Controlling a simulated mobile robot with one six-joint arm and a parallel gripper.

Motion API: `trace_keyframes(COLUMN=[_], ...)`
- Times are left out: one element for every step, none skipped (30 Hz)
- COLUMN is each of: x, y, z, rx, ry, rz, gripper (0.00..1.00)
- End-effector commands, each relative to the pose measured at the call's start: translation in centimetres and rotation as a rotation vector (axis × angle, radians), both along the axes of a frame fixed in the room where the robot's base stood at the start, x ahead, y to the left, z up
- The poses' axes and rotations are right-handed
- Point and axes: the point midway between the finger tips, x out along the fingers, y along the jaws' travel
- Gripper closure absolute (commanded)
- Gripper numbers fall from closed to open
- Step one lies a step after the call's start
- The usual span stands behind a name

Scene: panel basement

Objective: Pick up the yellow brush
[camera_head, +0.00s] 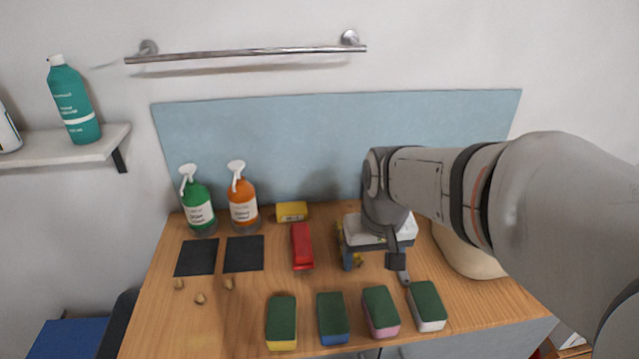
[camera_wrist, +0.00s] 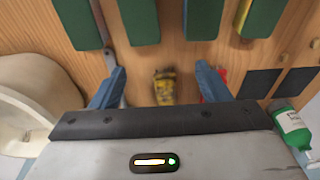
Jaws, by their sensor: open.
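The yellow brush (camera_wrist: 165,87) lies on the wooden table, between the two blue fingers of my gripper (camera_wrist: 160,72) in the wrist view. It looks yellow with dark patches. In the head view only a small part of the yellow brush (camera_head: 358,259) shows beside the left finger; my gripper hides the rest. My gripper (camera_head: 373,262) points down over the brush, open and empty, with a finger on either side. I cannot tell the exact height of the fingertips above the table.
Several green-topped sponges (camera_head: 331,318) line the front edge. A red object (camera_head: 301,246) lies left of my gripper; a grey tool (camera_wrist: 108,40) lies on the other side. A beige bowl-like object (camera_head: 468,252) stands right. Green (camera_head: 198,210) and orange (camera_head: 243,205) bottles and a yellow block (camera_head: 291,211) stand behind.

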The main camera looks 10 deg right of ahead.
Motion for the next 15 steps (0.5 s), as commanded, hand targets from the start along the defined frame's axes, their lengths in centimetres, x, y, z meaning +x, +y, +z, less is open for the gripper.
trace_keyframes(x=[2.3,3.5,5.1,6.3,7.5,9.0,10.2,11.2,12.6,13.5,14.4,15.5,16.2,16.8,17.5], y=[0.0,0.0,0.0,0.0,0.0,0.0,0.0,0.0,0.0,0.0,0.0,0.0,0.0,0.0,0.0], z=[0.9,1.0,1.0,1.0,0.9,0.7,0.4,0.2,-0.2,-0.6,-1.0,-1.5,-1.9,-2.2,-2.7], rx=[0.000,0.001,0.001,0.001,0.001,0.001,0.001,0.001,0.001,0.002,0.002,0.002,0.003,0.003,0.003], ry=[0.025,0.035,0.047,0.057,0.067,0.080,0.089,0.099,0.110,0.118,0.125,0.135,0.142,0.147,0.153], rz=[0.001,0.001,0.001,0.001,0.001,0.001,0.001,0.001,0.001,0.001,0.001,0.001,0.001,0.001,0.001], gripper=[0.27,0.27,0.27,0.27,0.27,0.27,0.27,0.27,0.27,0.27,0.27,0.27,0.27,0.27,0.27])
